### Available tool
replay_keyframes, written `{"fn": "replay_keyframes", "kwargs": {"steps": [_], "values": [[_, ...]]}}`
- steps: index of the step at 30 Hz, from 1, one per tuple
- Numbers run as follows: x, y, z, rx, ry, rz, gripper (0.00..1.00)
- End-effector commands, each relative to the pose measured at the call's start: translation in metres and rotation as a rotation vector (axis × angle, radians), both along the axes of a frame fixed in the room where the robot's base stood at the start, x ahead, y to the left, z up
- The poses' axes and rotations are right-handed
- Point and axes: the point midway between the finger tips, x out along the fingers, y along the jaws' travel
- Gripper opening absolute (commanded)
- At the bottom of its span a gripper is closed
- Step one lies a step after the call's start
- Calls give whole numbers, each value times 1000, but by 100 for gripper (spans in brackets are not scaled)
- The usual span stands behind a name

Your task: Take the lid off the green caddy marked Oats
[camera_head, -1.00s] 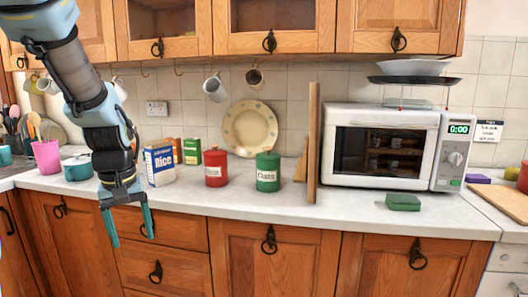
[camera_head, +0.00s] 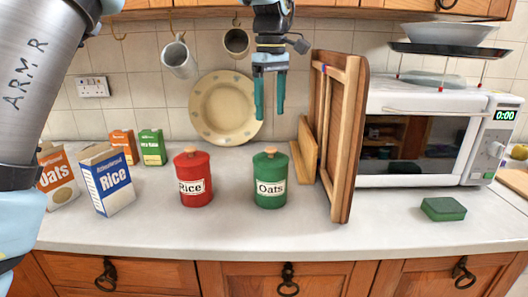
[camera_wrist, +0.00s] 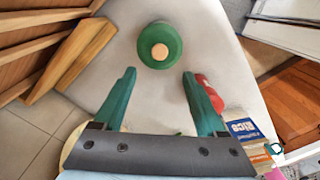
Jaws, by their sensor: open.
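The green caddy marked Oats (camera_head: 270,188) stands upright on the counter, with its green lid (camera_head: 270,160) and pale wooden knob on top. My gripper (camera_head: 268,100) is open and empty, pointing down above the caddy and apart from it. In the wrist view the lid (camera_wrist: 160,36) with its round knob (camera_wrist: 160,52) shows from above, ahead of and between my open fingers (camera_wrist: 158,88). The caddy's body is mostly hidden there under the lid.
A red caddy marked Rice (camera_head: 194,187) stands left of the green one. Wooden boards (camera_head: 345,140) lean upright close on the right. A plate (camera_head: 225,108) leans on the wall behind. Mugs (camera_head: 180,58) hang above. The counter front (camera_head: 240,232) is clear.

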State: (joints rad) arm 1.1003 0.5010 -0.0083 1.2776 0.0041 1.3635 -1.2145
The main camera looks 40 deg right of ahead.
Motion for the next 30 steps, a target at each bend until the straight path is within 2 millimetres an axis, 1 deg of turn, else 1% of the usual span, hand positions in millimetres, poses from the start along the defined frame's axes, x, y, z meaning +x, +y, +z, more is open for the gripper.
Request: {"fn": "replay_keyframes", "kwargs": {"steps": [3,6,9,14,22,25,30], "values": [[0,1,-19,4,2,0,74],[0,1,-33,3,1,0,74],[0,1,-44,2,1,0,74],[0,1,-54,3,1,0,74],[-2,-1,-91,3,0,1,74],[-2,-1,-99,1,0,1,74],[-2,-1,-101,0,-1,1,74]]}}
